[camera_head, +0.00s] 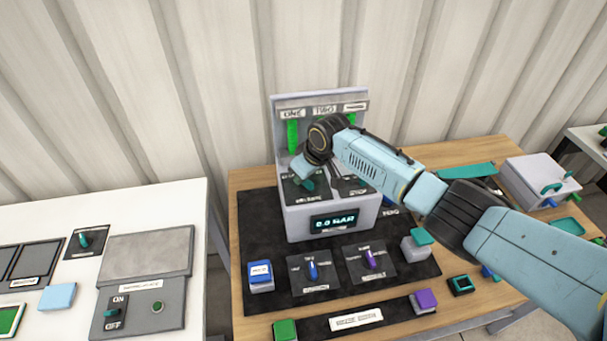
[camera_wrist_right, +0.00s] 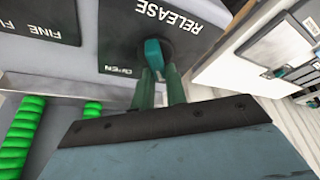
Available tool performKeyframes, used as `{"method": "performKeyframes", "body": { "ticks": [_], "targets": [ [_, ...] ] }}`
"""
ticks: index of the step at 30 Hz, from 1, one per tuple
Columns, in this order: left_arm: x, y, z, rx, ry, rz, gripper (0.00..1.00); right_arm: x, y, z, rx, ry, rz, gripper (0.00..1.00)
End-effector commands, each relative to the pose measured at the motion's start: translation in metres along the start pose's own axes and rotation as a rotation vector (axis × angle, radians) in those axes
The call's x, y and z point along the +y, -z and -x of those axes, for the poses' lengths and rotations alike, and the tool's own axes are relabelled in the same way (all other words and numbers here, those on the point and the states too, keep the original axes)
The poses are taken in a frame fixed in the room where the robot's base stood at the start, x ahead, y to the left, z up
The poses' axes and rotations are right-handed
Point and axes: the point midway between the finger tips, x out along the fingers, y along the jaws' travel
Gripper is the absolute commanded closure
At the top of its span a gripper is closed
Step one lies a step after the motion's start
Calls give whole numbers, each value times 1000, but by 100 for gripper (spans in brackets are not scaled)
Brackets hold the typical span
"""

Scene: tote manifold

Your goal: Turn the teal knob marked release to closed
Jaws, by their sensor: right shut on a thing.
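The teal release knob (camera_wrist_right: 153,52) sits on a dark plate (camera_wrist_right: 120,40) lettered RELEASE, with the word OPEN near one edge. My right gripper (camera_wrist_right: 160,75) is shut on this knob, with its two green fingers reaching it from below in the wrist view. In the head view my right arm comes in from the right, and the gripper (camera_head: 305,178) is at the left plate on the sloping top of the grey manifold box (camera_head: 300,222). The arm partly covers that top. A CLOSED mark cannot be read. My left gripper is not in view.
Two green columns (camera_head: 293,137) stand at the back of the box; its display (camera_head: 334,220) reads about 0.0 BAR. A blue knob (camera_head: 313,271) and a purple knob (camera_head: 371,260) are in front. Small blocks lie around the black mat (camera_head: 255,215). A white table (camera_head: 150,212) stands left.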

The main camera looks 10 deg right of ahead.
Motion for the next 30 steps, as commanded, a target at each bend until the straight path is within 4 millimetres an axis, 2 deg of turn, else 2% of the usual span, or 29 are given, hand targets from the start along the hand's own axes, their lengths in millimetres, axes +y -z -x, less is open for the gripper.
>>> {"method": "performKeyframes", "body": {
  "ticks": [6, 7, 12, 23, 26, 30],
  "targets": [
    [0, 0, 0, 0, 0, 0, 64, 0, 1, 1, 1, 0, 2, 100],
    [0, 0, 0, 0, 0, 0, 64, 0, 1, 1, 1, 0, 2, 84],
    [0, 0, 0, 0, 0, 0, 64, 0, 1, 0, 1, 0, 1, 65],
    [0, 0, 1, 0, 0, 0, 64, 0, 0, 4, 0, 0, 1, 65],
    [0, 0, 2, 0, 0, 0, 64, 0, 1, 13, 1, 1, 2, 65],
    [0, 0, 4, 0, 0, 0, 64, 0, 1, 35, 3, -1, 2, 65]
  ]
}}
